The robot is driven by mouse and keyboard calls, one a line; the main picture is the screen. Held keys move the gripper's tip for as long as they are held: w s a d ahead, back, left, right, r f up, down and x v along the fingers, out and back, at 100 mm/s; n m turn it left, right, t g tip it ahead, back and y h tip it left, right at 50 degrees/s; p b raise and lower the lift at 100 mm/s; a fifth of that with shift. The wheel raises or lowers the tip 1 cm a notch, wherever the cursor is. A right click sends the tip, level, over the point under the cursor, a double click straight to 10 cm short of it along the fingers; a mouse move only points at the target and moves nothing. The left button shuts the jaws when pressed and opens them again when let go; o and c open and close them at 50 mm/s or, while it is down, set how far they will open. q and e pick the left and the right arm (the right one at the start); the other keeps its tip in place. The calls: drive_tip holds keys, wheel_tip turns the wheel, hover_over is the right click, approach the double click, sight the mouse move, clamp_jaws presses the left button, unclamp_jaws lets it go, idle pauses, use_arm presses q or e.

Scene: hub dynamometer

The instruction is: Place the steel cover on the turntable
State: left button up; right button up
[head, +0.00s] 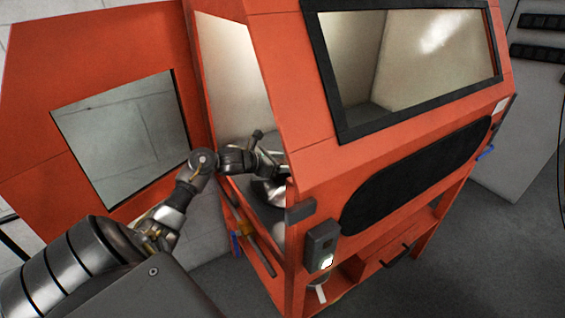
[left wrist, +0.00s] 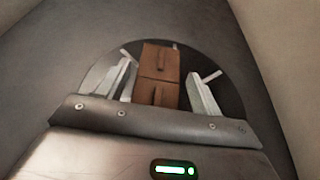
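My left arm reaches through the side opening of the orange cabinet (head: 262,60). A silvery shape (head: 268,190) shows at the arm's end, partly behind the cabinet's corner post. I cannot tell whether it is my gripper or the steel cover. In the left wrist view the two pale fingers of my left gripper (left wrist: 160,88) stand apart. A brown block-like thing (left wrist: 160,62) shows between them, with narrow gaps at its sides. A dark rounded area lies behind the fingers. I cannot make out the steel cover or the turntable for certain. My right gripper is in neither view.
An orange door panel with a window (head: 28,110) stands open at the left. The cabinet's front has a black-framed window (head: 333,97) and a dark oval panel (head: 415,175). A small control box (head: 320,246) with a lit button sits on its front corner. Grey floor is free at the right.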

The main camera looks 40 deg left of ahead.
use_arm(q)
drive_tip(key=shift+o, duration=0.3)
drive_tip(key=shift+r, duration=0.1)
drive_tip(key=shift+s+r, duration=0.1)
drive_tip(key=b+v, duration=0.1)
drive_tip(key=v, duration=0.9)
drive_tip(key=shift+s+a, duration=0.1)
drive_tip(key=shift+s, duration=0.25)
drive_tip(key=shift+s+a+r, duration=0.15)
drive_tip(key=shift+s+r, duration=0.1)
drive_tip(key=shift+s, duration=0.15)
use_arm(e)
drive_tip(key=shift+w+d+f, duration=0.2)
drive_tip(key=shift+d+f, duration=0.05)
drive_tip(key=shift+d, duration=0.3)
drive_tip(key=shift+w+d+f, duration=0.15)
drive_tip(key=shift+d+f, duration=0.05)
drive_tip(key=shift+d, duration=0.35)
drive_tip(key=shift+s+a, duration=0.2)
